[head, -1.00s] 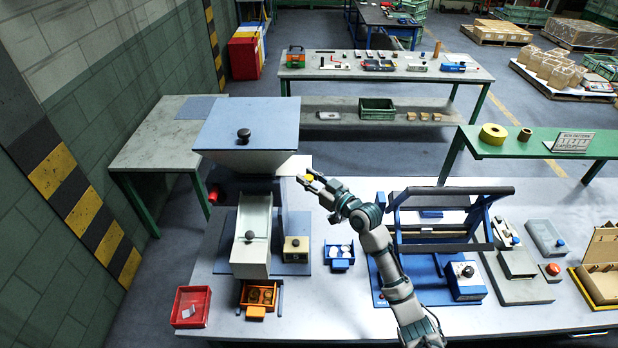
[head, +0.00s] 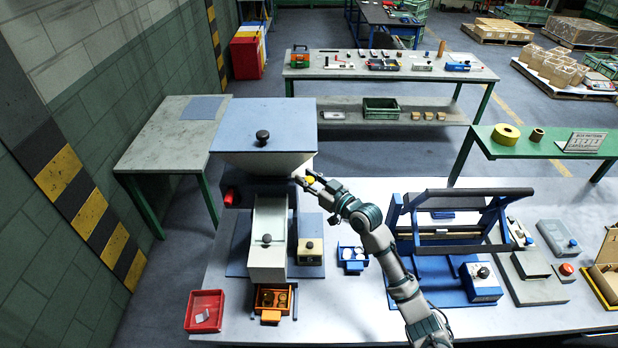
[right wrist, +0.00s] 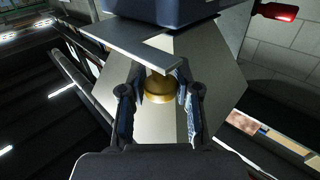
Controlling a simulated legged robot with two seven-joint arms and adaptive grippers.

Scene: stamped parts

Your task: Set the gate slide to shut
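The hopper (head: 262,135) stands at the left of the bench, with a pale funnel under its blue-grey top. The gate slide's yellow knob (head: 310,181) shows at the funnel's lower right side. My right gripper (head: 308,181) reaches in from the right with its fingers on either side of that knob. In the right wrist view the brass-coloured knob (right wrist: 158,88) sits between the two fingertips (right wrist: 159,80), which look closed on it. A flat grey plate (right wrist: 125,45) lies just beyond it. The funnel hides most of the slide in the head view. My left gripper is out of view.
A pale chute (head: 268,225) slopes below the hopper, with an orange bin (head: 272,300) at its foot. A red tray (head: 205,311), a beige box (head: 310,252) and a blue tray (head: 353,255) stand nearby. A blue frame (head: 460,225) stands right of my arm.

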